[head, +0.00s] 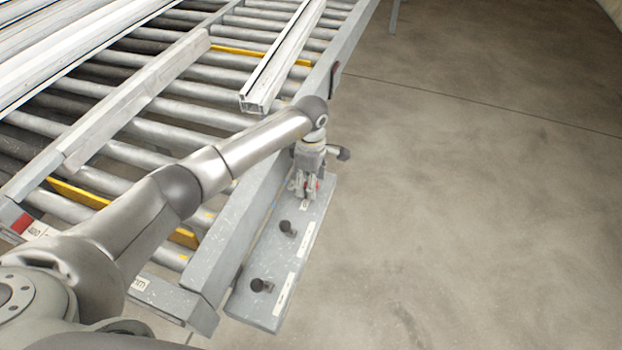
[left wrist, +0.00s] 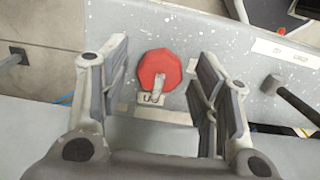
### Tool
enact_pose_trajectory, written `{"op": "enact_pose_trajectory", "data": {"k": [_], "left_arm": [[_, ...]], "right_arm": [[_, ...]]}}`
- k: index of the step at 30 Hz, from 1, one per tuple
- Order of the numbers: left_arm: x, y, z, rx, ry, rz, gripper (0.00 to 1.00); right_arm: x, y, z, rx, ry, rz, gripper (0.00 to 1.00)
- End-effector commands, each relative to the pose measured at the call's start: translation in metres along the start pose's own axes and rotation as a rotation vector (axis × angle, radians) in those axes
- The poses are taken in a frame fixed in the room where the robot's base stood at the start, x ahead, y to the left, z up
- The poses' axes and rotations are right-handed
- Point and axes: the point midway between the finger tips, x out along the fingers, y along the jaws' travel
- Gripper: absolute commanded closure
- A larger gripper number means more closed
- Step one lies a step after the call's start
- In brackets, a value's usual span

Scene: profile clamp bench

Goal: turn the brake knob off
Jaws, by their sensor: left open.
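The brake knob is a red, many-sided knob (left wrist: 159,68) with a light grey pointer, on a grey panel (left wrist: 230,30) in the left wrist view. The pointer slants down and slightly left, toward a small pale label (left wrist: 148,99) whose lettering is only partly readable. My left gripper (head: 305,192) is open over the far end of the panel (head: 255,306) in the head view. In the left wrist view its fingers stand on either side of the knob, with gaps showing on both sides. In the head view the gripper mostly hides the knob. My right gripper is not in view.
Two black knobs (head: 288,228) (head: 262,286) stand on the nearer part of the panel. A roller conveyor (head: 226,215) with a pale profile (head: 285,55) lies left of it. A dark handle (left wrist: 300,105) sticks out right of the fingers. The floor (head: 470,200) at right is clear.

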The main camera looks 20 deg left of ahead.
Motion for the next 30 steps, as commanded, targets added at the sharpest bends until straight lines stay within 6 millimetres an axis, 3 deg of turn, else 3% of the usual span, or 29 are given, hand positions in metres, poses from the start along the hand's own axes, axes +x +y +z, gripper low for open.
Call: {"op": "enact_pose_trajectory", "data": {"k": [3,14,23,30], "left_arm": [[0.0,0.0,0.0,0.0,0.0,0.0,0.45],[-0.001,0.0,0.0,-0.001,-0.001,0.001,0.9],[0.0,0.001,0.0,-0.04,0.0,0.002,0.9],[0.002,0.001,-0.001,-0.177,0.001,0.003,0.9]], "right_arm": [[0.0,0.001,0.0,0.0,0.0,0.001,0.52],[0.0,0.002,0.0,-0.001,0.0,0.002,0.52],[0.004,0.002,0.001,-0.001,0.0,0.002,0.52],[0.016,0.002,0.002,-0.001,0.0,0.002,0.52]]}}
